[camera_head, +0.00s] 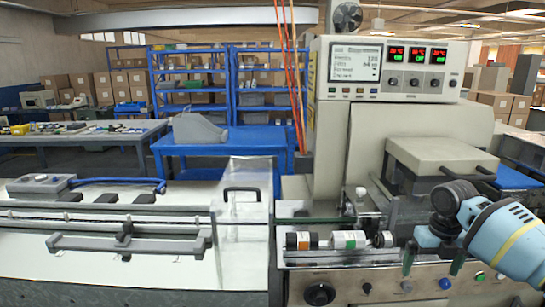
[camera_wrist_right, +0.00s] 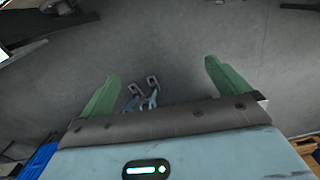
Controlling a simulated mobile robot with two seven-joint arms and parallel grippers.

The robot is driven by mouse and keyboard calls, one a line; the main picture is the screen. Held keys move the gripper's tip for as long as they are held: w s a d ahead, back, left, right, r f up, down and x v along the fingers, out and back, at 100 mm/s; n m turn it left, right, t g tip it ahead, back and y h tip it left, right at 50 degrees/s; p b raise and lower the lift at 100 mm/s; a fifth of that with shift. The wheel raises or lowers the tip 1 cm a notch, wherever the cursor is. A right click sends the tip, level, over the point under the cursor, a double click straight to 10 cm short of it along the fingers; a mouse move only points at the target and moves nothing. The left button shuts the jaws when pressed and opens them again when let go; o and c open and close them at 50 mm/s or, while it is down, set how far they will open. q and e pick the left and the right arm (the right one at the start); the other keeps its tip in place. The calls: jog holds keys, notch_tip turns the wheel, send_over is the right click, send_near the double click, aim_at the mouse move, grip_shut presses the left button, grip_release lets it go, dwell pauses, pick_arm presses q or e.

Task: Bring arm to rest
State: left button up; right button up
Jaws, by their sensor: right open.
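My right arm (camera_head: 505,240) comes in from the right in the head view, light blue with a yellow stripe, in front of the wrapping machine (camera_head: 420,145). Behind the fingers is a plain grey surface. Small blue and metal parts (camera_wrist_right: 145,94) show between the finger bases; I cannot tell what they are. My left gripper is not in view.
The machine's display panel (camera_head: 354,67) is lit. A roller (camera_head: 347,240) and control knobs (camera_head: 320,293) line its front, close to my right arm. A white conveyor bed (camera_head: 110,250) with rails extends left. Blue table (camera_head: 255,140), blue shelves and boxes stand behind.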

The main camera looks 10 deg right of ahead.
jog(key=s+a+f+m+t+y, duration=0.1)
jog(key=s+a+f+m, duration=0.3)
jog(key=a+f, duration=0.4)
jog(key=s+a+f+m+t+y, duration=0.1)
jog(key=s+a+f+m, duration=0.25)
jog(key=a+f, duration=0.5)
jog(key=s+a+f+m+t+y, duration=0.1)
jog(key=s+a+f+m, duration=0.4)
jog(key=f, duration=0.6)
jog(key=s+a+f+m+t+y+p, duration=0.1)
jog(key=s+a+f+m, duration=0.15)
jog(key=s+m, duration=0.2)
jog(key=s+a+f+m+t, duration=0.1)
jog(key=s+a+m+t, duration=0.1)
jog(key=s+a+m, duration=0.3)
pick_arm(q)
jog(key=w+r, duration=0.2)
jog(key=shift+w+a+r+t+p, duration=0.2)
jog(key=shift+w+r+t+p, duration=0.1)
jog(key=shift+p, duration=0.1)
pick_arm(e)
jog(key=s+d+r+m+t+h, duration=0.1)
jog(key=s+d+m, duration=0.1)
jog(key=s+m, duration=0.2)
jog(key=s+d+r+m+t+h, duration=0.1)
jog(key=s+m, duration=0.4)
jog(key=s, duration=0.5)
jog(key=shift+s+d+m, duration=0.3)
jog(key=shift+s+d, duration=0.05)
jog(key=shift+d, duration=0.5)
